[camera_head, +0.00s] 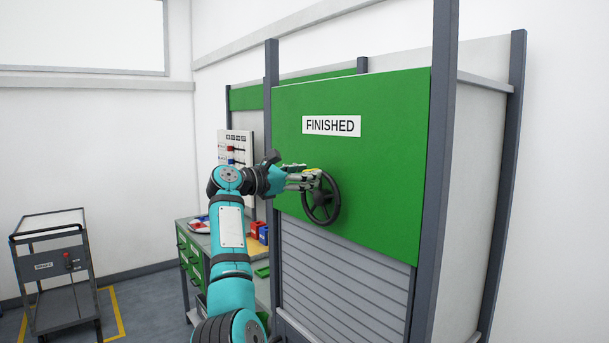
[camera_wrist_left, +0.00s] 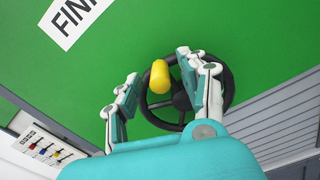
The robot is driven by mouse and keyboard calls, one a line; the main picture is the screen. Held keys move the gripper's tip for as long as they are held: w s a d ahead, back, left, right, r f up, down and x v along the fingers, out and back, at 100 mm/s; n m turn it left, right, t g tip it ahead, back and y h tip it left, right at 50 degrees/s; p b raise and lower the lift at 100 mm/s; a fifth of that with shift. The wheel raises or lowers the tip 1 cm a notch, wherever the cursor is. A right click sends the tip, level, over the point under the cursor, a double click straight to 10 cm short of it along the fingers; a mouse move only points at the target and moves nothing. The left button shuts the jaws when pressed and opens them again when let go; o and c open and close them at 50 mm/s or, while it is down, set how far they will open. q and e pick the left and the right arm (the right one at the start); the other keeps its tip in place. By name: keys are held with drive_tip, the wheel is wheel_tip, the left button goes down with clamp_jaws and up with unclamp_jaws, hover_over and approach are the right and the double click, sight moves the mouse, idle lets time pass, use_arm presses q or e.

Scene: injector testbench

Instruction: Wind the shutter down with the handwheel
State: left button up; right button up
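The black handwheel (camera_head: 321,198) is mounted on the green panel (camera_head: 390,150) marked FINISHED. It also shows in the left wrist view (camera_wrist_left: 225,88), with a yellow knob (camera_wrist_left: 160,77) on its rim. The grey slatted shutter (camera_head: 340,290) shows below the green panel. My left gripper (camera_head: 311,181) is at the upper left of the wheel. In the left wrist view my left gripper (camera_wrist_left: 157,83) has its fingers spread apart, with the knob between them and a gap on each side. My right gripper is in neither view.
A workbench with green drawers (camera_head: 192,255) and small coloured bins (camera_head: 258,232) stands left of the cabinet. Dark posts (camera_head: 443,150) frame the panel. A grey cart (camera_head: 55,265) stands at the far left, with free floor between it and the bench.

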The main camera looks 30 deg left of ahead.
use_arm(q)
drive_tip(key=v, duration=1.2)
idle(0.3)
